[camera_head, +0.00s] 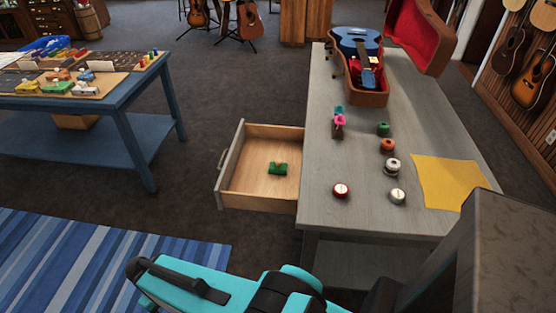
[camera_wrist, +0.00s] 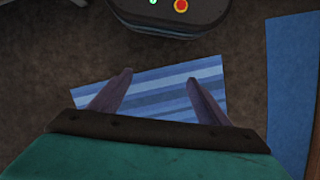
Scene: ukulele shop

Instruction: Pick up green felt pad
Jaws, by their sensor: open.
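A small green pad (camera_head: 278,168) lies alone in the open wooden drawer (camera_head: 240,187) at the left side of the grey table; I take it for the felt pad. My gripper (camera_wrist: 157,88) shows in the wrist view with its two fingers spread apart and nothing between them. It is above the floor, with the striped blue rug (camera_wrist: 150,92) below. The pad is not in the wrist view. In the head view my teal arm is at the bottom, and the fingertips are not visible there.
The grey table (camera_head: 325,190) holds several small round items, a yellow cloth (camera_head: 448,182) and an open case (camera_head: 368,95) with a blue ukulele (camera_head: 356,42). A blue table (camera_head: 125,95) with a cluttered top stands at the left. Dark floor lies between the tables.

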